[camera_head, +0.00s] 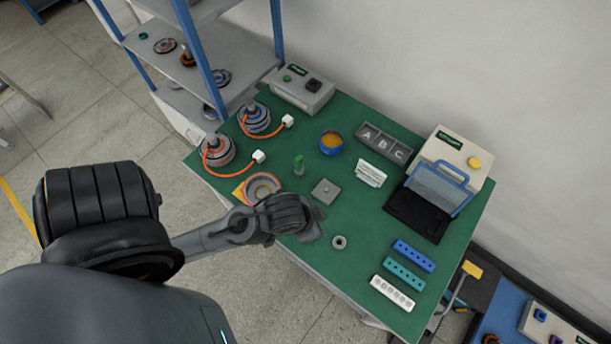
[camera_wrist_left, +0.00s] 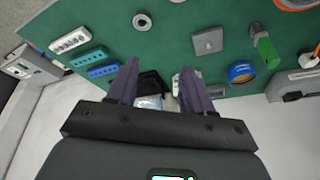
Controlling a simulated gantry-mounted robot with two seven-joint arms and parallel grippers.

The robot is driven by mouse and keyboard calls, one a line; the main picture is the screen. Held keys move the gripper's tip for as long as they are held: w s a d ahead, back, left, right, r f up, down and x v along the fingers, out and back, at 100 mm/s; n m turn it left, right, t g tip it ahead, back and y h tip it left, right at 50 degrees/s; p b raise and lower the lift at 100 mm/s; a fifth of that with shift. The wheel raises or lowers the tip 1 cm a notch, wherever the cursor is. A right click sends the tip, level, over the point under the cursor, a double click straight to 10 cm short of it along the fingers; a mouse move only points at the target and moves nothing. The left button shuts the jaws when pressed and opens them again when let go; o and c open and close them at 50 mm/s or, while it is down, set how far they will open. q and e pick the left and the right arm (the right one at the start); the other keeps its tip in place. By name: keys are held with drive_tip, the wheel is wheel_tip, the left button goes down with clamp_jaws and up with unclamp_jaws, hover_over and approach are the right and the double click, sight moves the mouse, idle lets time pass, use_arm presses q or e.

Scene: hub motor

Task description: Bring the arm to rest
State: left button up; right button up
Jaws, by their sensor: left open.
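My left arm comes in from the left in the head view, and its gripper (camera_head: 312,228) hangs over the front part of the green table (camera_head: 300,107). In the left wrist view the two dark fingers of my left gripper (camera_wrist_left: 157,85) stand wide apart. Nothing is between the fingertips except the table and things far behind them. My right gripper is not in either view.
Hub motors (camera_head: 217,150) with orange cables stand at the left. A hinged-lid machine (camera_head: 437,187) and perforated strips (camera_head: 404,273) are at the right.

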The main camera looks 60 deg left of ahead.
use_arm(q)
drive_tip(key=shift+s+a+g, duration=0.15)
drive_tip(key=shift+s+a, duration=0.05)
drive_tip(key=shift+s, duration=0.35)
drive_tip(key=shift+s+a+g, duration=0.15)
drive_tip(key=shift+s+a, duration=0.05)
drive_tip(key=shift+s, duration=0.35)
drive_tip(key=shift+r, duration=0.1)
